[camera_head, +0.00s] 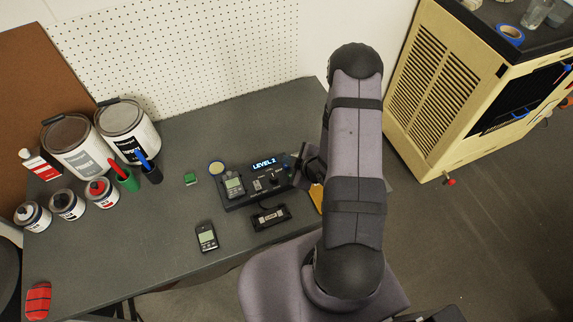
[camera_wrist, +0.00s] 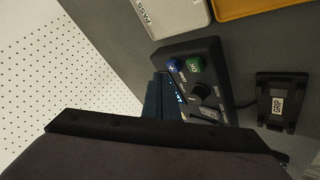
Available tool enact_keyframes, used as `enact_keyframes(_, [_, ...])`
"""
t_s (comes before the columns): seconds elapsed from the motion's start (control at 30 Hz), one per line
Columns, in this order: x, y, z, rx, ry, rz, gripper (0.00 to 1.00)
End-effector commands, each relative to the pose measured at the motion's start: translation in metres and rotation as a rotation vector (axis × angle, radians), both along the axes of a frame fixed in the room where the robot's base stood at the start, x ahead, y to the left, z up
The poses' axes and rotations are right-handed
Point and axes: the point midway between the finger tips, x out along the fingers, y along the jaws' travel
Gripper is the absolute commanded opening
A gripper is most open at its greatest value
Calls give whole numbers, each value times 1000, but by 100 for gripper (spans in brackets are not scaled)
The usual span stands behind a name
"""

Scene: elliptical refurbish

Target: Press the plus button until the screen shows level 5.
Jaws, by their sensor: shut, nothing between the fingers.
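The control box (camera_head: 245,199) sits on the grey bench, and its lit screen (camera_head: 264,163) reads LEVEL 2. In the wrist view the box (camera_wrist: 222,75) shows a blue plus button (camera_wrist: 174,64), a green button (camera_wrist: 195,65) and a black knob (camera_wrist: 201,91). My gripper (camera_head: 299,160) is shut and empty at the box's right end in the head view. In the wrist view its fingertips (camera_wrist: 164,76) are close beside the blue button; I cannot tell whether they touch it. The fingers and gripper body hide most of the screen there. The plus button is not clear in the head view.
A handheld meter (camera_head: 234,186) stands at the box's left end; another (camera_head: 207,238) lies nearer the front. A black cradle (camera_head: 270,216) is in front of the box. A grey PASS tray (camera_wrist: 168,14) and a yellow tray (camera_wrist: 258,8) lie beyond the buttons. Paint cans (camera_head: 128,133) stand left.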

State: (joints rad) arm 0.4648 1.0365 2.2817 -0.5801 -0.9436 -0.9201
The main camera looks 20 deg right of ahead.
Motion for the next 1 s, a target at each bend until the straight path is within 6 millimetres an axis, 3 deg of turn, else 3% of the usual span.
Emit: enact_keyframes(1.0, [0,0,-11,0,0,0,0])
